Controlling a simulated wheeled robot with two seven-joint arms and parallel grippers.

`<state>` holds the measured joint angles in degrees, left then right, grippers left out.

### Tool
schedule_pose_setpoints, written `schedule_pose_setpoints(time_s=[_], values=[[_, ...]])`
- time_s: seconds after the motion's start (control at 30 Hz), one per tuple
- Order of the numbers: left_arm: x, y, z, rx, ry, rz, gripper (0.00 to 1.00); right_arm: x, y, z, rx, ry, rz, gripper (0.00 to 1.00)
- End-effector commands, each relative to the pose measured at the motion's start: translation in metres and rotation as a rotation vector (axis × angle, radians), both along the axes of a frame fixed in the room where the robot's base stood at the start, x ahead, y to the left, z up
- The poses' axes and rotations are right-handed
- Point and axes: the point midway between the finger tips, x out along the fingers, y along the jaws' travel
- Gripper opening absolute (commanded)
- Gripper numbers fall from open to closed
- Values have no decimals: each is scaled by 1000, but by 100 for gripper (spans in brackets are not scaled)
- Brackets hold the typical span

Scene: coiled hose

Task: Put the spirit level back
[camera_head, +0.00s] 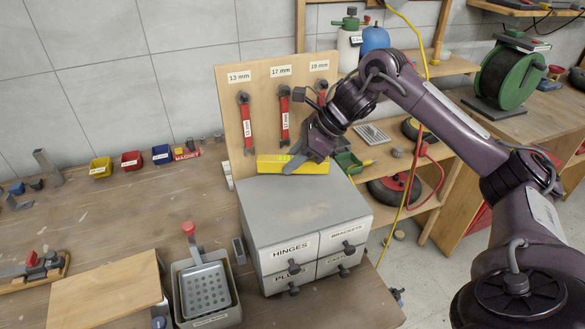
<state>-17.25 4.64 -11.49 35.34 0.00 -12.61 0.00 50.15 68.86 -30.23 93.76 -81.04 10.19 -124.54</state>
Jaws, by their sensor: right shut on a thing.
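The yellow spirit level (267,167) is at the back edge of the grey drawer cabinet (300,205), in front of the lower part of the wooden tool board (238,128). My right gripper (299,160) comes in from the right and is shut on the level; its fingers cover part of the level's middle and right. The level lies roughly horizontal across the picture. Whether it touches the cabinet top or is held just above it, I cannot tell. My left gripper is not in view.
Red wrenches (284,117) hang on the board under size labels. A grey container (207,290) with a perforated scoop stands left of the cabinet, beside a wooden board (105,293). Small coloured bins (131,161) line the back. The bench's middle left is mostly clear.

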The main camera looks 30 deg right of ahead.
Motion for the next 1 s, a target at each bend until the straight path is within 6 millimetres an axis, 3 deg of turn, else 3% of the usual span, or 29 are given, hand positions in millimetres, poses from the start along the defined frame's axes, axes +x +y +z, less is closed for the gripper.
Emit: schedule_pose_setpoints(time_s=[0.2,0.3,0.7,0.73,0.9,1.0], values=[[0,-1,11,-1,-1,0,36,-2,0,-28,0,5,0,0],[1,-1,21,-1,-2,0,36,3,0,-30,2,1,-1,0],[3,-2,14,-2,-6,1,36,4,-1,-39,1,-1,0,0],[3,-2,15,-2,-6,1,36,3,-1,-39,0,0,0,26],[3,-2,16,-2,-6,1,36,3,-1,-38,0,0,0,47],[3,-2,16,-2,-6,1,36,3,-1,-38,0,0,0,47]])
